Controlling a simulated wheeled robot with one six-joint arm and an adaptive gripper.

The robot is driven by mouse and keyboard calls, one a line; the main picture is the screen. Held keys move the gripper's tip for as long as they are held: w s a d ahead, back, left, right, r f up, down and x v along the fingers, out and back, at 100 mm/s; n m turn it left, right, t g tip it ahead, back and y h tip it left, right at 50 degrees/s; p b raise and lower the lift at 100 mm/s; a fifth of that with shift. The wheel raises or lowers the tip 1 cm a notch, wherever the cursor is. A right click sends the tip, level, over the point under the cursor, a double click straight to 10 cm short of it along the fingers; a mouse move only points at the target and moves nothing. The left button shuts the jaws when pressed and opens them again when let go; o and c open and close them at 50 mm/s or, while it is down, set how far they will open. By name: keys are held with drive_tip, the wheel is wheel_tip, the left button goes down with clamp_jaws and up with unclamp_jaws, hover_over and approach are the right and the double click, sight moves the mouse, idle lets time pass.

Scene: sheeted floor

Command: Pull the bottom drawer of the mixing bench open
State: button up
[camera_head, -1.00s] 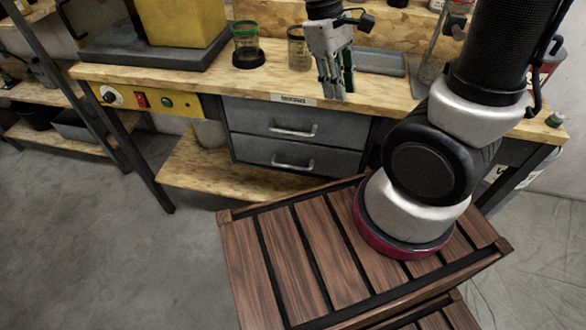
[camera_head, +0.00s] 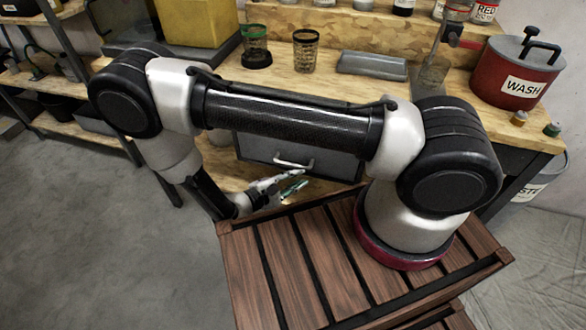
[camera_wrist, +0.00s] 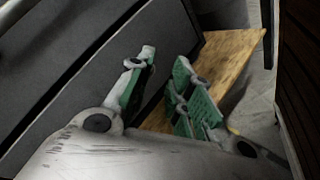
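The bottom drawer (camera_head: 338,166) of the mixing bench (camera_head: 460,110) has a dark grey front and looks shut. Its pale bar handle (camera_head: 293,162) shows in the head view just below my forearm. My gripper (camera_head: 303,179) is low in front of this drawer, pointing right, with its fingertips close below the handle. I cannot tell whether they touch it. In the wrist view my gripper (camera_wrist: 166,58) has its two green-padded fingers apart, with nothing seen between them. Dark grey fronts fill the left of that view. The upper drawer is mostly hidden behind my arm in the head view.
A wooden lower shelf (camera_wrist: 232,60) lies beyond the fingers. A red WASH pot (camera_head: 515,75), two jars (camera_head: 305,52) and a grey tray (camera_head: 372,65) stand on the bench top. Side shelving (camera_head: 50,70) stands at the left. The floor at the left front is clear.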

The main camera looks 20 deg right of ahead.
sight(292, 166)
drive_tip(key=w+a+f+m+t+y, duration=0.1)
drive_tip(key=w+a+m+t, duration=0.2)
drive_tip(key=a, duration=0.1)
drive_tip(key=shift+m, duration=0.8)
drive_tip(key=x, duration=0.7)
drive_tip(key=shift+w+d+f, duration=0.15)
drive_tip(key=shift+w+f, duration=0.05)
drive_tip(key=shift+w, duration=0.3)
clamp_jaws()
